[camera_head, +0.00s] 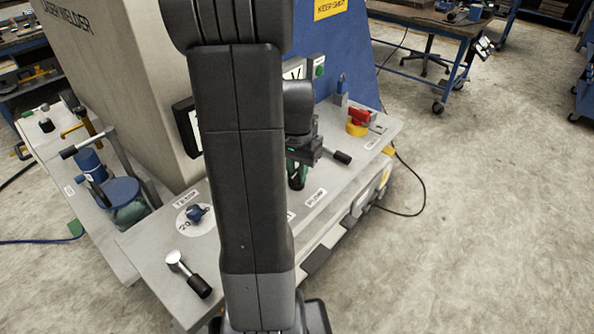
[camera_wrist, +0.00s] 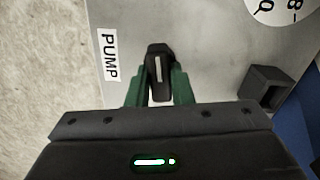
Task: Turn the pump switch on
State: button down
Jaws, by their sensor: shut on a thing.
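The pump switch (camera_wrist: 158,62) is a small black lever with a white line on its top, on the grey panel next to the "PUMP" label (camera_wrist: 108,56) in the wrist view. My gripper (camera_wrist: 158,88) has its green fingers on both sides of the switch and is shut on it. In the head view my gripper (camera_head: 297,172) is low over the panel, near the "PUMP" label (camera_head: 315,197). My arm and gripper hide the switch there.
A blue knob on a round dial (camera_head: 195,214) and a black-handled lever (camera_head: 188,274) are left of my arm. A red and yellow switch (camera_head: 358,121) is at the panel's far right. A dark square block (camera_wrist: 265,88) stands right of my gripper.

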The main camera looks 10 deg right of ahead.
aim_at(297, 172)
jog(key=shift+m, duration=0.8)
jog(key=c, duration=1.3)
grip_release()
notch_tip(297, 172, up, 14)
jog(key=shift+f, duration=0.1)
